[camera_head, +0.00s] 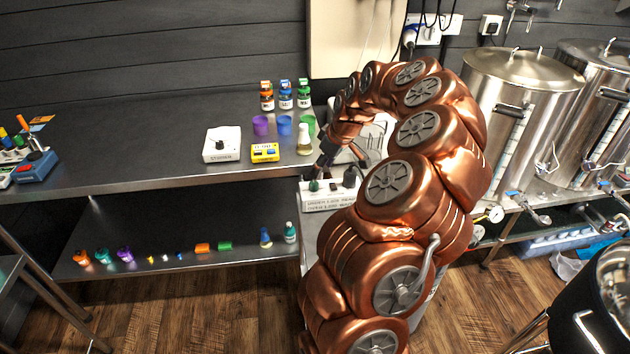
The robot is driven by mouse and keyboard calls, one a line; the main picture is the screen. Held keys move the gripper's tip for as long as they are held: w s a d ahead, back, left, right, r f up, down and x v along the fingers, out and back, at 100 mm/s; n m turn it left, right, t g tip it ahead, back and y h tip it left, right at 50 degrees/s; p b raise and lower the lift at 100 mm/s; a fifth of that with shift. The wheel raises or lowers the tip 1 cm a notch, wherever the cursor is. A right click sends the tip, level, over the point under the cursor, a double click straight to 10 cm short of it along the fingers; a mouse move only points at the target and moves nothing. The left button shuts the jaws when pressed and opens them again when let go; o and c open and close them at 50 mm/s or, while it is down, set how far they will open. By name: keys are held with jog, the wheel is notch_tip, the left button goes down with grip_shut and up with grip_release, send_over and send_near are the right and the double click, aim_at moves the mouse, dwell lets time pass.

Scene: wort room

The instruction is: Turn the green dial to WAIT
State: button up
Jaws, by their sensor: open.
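The green dial (314,186) sits at the left of a white control box (324,199) in the middle of the view. Its pointer direction is too small to tell. A black knob (349,177) stands to its right on the same box. The lettering on the box front is too small to read surely, and the box's right part is hidden behind my arm. My gripper (340,160) is just above and behind the box, with dark fingers apart. One finger is close above the green dial; I cannot tell whether it touches.
A white stirrer box (221,144), a yellow box (264,152) and a flask (304,139) stand on the bench left of my gripper. Coloured cups (284,125) and small jars (285,95) are behind. Steel kettles (520,110) stand at right. The bench's left middle is clear.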

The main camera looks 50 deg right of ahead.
aim_at(314, 183)
jog(key=shift+p+x, duration=1.25)
jog(key=shift+x, duration=2.65)
jog(key=shift+d, duration=0.15)
grip_shut()
